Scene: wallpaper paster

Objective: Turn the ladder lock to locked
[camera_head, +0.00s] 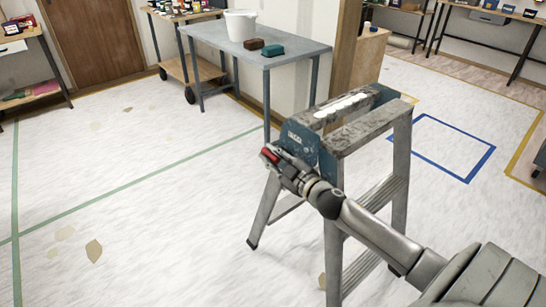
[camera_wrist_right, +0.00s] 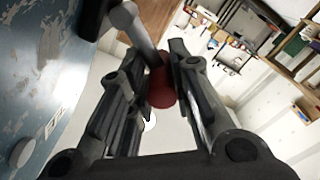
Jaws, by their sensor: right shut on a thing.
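A grey metal stepladder (camera_head: 397,150) stands open on the floor, with a blue, scuffed top bracket (camera_head: 303,141). My right gripper (camera_head: 273,157) is beside this bracket, at the ladder's left side. Its fingers are closed around the red end (camera_wrist_right: 162,88) of the ladder lock, which also shows as a red spot in the head view (camera_head: 267,154). In the wrist view a grey lever bar (camera_wrist_right: 137,30) runs to the red end. The blue bracket (camera_wrist_right: 38,80) fills the left of that view. My left gripper is not in view.
A grey-blue table (camera_head: 222,43) behind the ladder holds a white bucket (camera_head: 241,25), a brown block (camera_head: 253,44) and a teal block (camera_head: 273,50). A low wheeled cart (camera_head: 180,68) stands at the back. The covered floor left of the ladder is mostly clear.

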